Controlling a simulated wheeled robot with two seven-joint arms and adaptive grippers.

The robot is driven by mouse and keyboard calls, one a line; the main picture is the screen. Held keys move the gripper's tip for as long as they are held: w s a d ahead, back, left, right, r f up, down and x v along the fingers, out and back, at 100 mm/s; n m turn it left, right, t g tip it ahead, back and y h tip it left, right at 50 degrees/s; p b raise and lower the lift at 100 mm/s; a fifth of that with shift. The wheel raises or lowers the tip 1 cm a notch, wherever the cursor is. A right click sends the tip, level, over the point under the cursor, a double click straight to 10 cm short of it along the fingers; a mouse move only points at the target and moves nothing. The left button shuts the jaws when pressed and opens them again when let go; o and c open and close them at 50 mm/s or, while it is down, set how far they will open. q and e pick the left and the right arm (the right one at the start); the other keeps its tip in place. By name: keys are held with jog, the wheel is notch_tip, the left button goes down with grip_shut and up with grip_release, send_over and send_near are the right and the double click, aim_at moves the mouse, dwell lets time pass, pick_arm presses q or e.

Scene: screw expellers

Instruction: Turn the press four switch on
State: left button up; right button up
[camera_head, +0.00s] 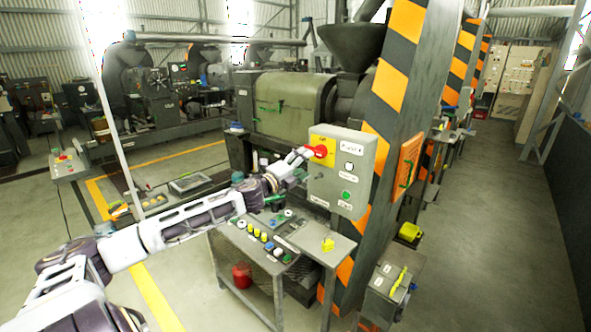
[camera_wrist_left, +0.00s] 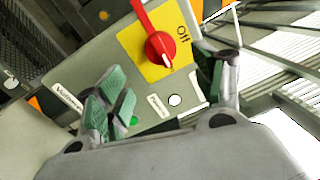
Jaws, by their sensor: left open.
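The grey control box (camera_head: 343,172) on the striped pillar carries a red rotary switch (camera_head: 319,151) on a yellow plate (camera_head: 322,145). A label beside it is too small to read surely. In the left wrist view, the red switch (camera_wrist_left: 161,46) sits on the yellow plate (camera_wrist_left: 130,40), its long handle running to the upper left. The word "Off" is printed on the plate. My left gripper (camera_head: 303,156) is in front of the box near the switch. In the left wrist view, its green-padded fingers (camera_wrist_left: 166,82) are spread and empty, with the switch beyond them. My right gripper is not in view.
A small table (camera_head: 262,238) with several coloured buttons stands below the box. The green press (camera_head: 290,105) is behind. A striped pillar (camera_head: 403,60) borders the box. Clear floor (camera_head: 490,200) lies to the right.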

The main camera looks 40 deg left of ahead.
pick_arm(q)
jog(key=shift+s+a+f, duration=0.1)
jog(key=shift+s+f, duration=0.05)
jog(key=shift+s, duration=1.45)
jog(key=shift+s, duration=0.15)
jog(key=shift+n, duration=0.3)
